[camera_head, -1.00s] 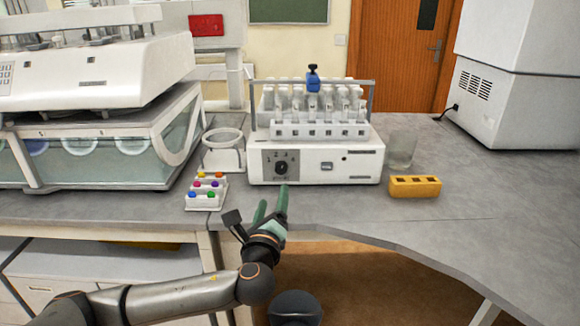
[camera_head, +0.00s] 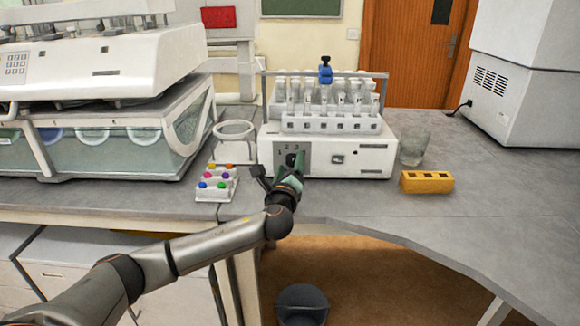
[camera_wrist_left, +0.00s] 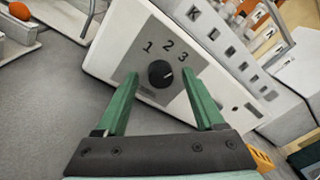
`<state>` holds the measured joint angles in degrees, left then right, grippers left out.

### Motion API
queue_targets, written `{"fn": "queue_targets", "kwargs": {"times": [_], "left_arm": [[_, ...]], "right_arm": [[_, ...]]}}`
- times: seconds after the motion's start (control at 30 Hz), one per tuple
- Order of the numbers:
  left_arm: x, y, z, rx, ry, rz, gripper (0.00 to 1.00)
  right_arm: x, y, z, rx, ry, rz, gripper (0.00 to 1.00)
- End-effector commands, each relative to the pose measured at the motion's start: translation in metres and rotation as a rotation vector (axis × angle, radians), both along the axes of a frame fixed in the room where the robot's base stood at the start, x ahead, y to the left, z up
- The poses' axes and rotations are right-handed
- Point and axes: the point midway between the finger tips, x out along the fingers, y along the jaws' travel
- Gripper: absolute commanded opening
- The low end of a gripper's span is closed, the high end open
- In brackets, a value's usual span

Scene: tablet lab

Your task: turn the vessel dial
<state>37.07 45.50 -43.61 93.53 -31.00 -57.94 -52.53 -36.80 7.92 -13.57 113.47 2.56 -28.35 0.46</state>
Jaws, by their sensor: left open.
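The vessel dial (camera_wrist_left: 160,73) is a round black knob on a grey panel marked 1, 2, 3 in the left wrist view. It sits at the left of the front of the white machine (camera_head: 352,160); in the head view my gripper partly covers it. My left gripper (camera_head: 290,168) is open, with its green fingers pointing at the panel. In the left wrist view its fingertips (camera_wrist_left: 160,76) stand on either side of the dial, apart from it in the picture. Whether they touch the panel I cannot tell. My right gripper is not in view.
A rack of white tubes (camera_head: 330,122) stands on top of the machine. A tray of coloured caps (camera_head: 216,190) and a ring stand (camera_head: 234,143) are to its left. A glass beaker (camera_head: 413,148) and a yellow block (camera_head: 427,182) are to its right.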

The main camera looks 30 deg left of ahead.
Motion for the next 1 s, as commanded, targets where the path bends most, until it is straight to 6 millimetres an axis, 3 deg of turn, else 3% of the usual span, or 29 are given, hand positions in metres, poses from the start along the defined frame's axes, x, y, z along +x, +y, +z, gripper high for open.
{"fn": "queue_targets", "kwargs": {"times": [0.17,0.8,1.0], "left_arm": [[0.0000,-0.0003,0.0000,-0.001,0.000,0.000,0.70],[-0.0002,-0.0003,-0.0001,0.000,0.000,0.000,0.00],[-0.0003,-0.0002,-0.0004,-0.001,0.000,0.000,0.00]], "right_arm": [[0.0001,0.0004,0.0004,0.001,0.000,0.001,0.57],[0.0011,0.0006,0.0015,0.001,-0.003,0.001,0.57],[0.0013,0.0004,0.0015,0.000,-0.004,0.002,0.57]]}}
